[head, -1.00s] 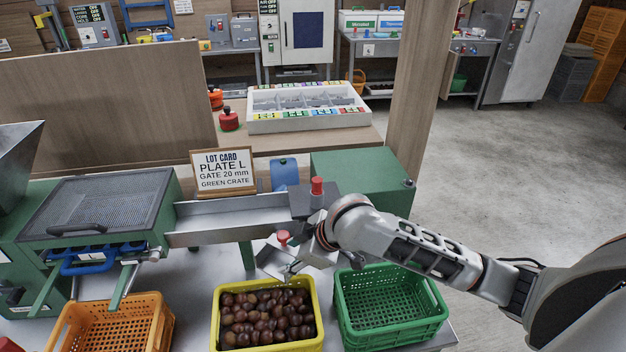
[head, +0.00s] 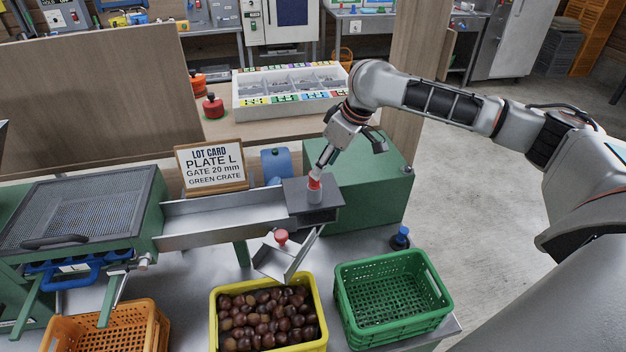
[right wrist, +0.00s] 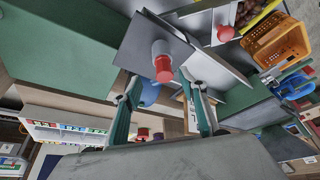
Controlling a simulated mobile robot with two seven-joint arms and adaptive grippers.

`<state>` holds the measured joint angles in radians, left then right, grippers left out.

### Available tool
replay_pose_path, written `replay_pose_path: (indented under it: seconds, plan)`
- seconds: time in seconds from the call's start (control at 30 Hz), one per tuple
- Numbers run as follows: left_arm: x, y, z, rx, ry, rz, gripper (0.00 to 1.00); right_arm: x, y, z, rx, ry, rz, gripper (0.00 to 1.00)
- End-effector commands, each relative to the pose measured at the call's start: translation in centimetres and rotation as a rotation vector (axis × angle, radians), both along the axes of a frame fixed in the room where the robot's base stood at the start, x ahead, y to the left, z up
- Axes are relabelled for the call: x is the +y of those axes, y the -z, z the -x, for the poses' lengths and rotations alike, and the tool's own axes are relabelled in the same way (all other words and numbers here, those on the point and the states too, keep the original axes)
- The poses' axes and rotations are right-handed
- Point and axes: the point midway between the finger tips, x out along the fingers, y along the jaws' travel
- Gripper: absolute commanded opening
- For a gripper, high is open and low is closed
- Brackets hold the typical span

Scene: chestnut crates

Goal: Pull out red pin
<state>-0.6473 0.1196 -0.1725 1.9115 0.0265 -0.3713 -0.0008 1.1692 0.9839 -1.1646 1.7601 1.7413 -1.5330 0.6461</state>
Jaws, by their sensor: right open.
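The red pin (head: 314,183) stands upright in a grey collar on top of the dark box at the end of the metal chute. My right gripper (head: 319,172) comes down on it from above, its fingertips at the pin's top. In the right wrist view the red pin (right wrist: 163,69) shows just at the fingertips of my open right gripper (right wrist: 160,84), one finger to each side. Whether the fingers touch it I cannot tell. My left gripper is not in view.
A red-knobbed flap (head: 281,237) hangs below the box, above a yellow crate (head: 216,318) of chestnuts. An empty green crate (head: 346,325) stands right, near a blue knob (head: 400,238). An orange crate (head: 150,325) is left. A lot card (head: 210,165) stands behind the chute.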

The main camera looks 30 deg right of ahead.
Motion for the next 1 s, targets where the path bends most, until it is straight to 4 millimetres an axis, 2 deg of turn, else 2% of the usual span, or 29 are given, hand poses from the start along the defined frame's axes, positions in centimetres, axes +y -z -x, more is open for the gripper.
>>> replay_pose_path:
  seconds: [0.17,0.37,0.5,0.73,0.77,0.9,1.0]
  plan:
    - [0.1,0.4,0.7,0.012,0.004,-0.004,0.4,0.5,1.2,-0.4,0.0,-0.001,0.0,0.42]
    - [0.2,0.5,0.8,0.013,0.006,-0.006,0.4,1.8,3.4,-1.4,0.001,-0.002,0.0,0.42]
    - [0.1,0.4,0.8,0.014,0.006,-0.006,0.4,2.0,5.0,-2.0,0.0,0.0,0.0,0.42]
    - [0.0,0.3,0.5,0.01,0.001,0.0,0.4,2.0,5.1,-2.1,-0.002,-0.001,0.001,0.42]
    - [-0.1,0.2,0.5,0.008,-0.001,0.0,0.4,2.0,5.1,-2.1,-0.002,-0.001,0.001,0.37]
    - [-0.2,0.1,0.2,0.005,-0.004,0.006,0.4,2.0,5.1,-2.1,-0.002,-0.001,0.001,0.01]
    - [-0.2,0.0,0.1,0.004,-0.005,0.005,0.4,2.0,5.1,-2.1,-0.003,-0.001,0.0,0.0]
